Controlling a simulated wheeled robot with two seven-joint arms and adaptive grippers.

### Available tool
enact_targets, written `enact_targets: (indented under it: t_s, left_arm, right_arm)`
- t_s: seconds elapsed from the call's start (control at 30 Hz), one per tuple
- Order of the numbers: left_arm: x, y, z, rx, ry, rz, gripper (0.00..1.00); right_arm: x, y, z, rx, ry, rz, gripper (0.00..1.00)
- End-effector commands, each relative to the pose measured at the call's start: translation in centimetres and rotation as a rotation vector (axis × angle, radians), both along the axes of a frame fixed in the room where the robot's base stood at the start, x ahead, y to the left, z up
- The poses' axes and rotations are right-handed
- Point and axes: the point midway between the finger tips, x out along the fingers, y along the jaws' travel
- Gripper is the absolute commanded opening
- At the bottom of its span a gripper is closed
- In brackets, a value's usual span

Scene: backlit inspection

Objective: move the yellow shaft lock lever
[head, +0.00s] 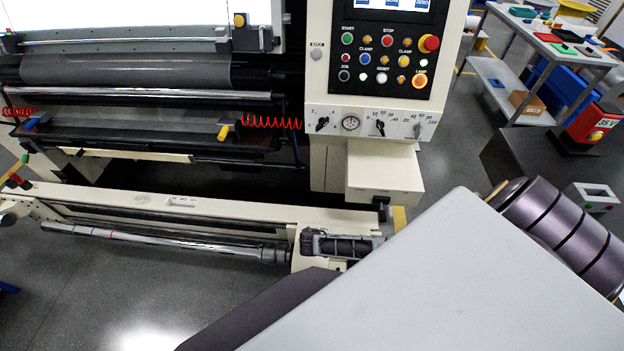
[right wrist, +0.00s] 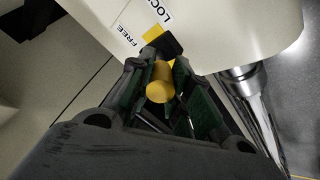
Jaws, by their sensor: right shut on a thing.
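The yellow shaft lock lever (right wrist: 159,88) shows its round yellow end between the fingers of my right gripper (right wrist: 160,78) in the right wrist view. My right gripper is shut on it. The lever's black base sits against the cream housing (right wrist: 225,25), beside a yellow mark and the words FREE and LOCK, the latter partly cut off. In the head view my right gripper (head: 342,246) is at the right end of the cream beam, and the lever is hidden there. My left gripper is not in view.
A metal shaft (head: 160,240) runs along the cream beam (head: 160,202). The control panel (head: 385,55) stands above it. My own arm covers the lower right. A cart (head: 545,50) with parts stands at the back right. Open floor lies at the lower left.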

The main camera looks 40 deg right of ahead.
Motion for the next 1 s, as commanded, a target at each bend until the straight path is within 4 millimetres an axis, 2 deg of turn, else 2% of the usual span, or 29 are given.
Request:
enact_targets:
  t_s: [0.03,0.67,0.7,0.8,0.83,1.0]
  left_arm:
    - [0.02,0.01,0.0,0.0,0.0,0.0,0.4]
    - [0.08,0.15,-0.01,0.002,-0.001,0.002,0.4]
    - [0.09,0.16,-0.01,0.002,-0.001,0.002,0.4]
    - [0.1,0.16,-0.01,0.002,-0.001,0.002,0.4]
    - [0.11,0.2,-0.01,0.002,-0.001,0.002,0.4]
    - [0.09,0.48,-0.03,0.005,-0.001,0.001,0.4]
  right_arm:
    - [0.44,-0.16,0.27,-0.01,-0.016,0.006,0.0]
    - [0.2,-0.21,0.12,-0.031,-0.032,0.0,0.0]
    - [0.19,-0.22,0.12,-0.032,-0.032,0.001,0.22]
    - [0.18,-0.22,0.1,-0.032,-0.032,0.001,0.35]
    - [0.18,-0.22,0.1,-0.031,-0.032,0.002,0.39]
    - [0.12,-0.17,0.15,-0.032,-0.031,0.004,0.39]
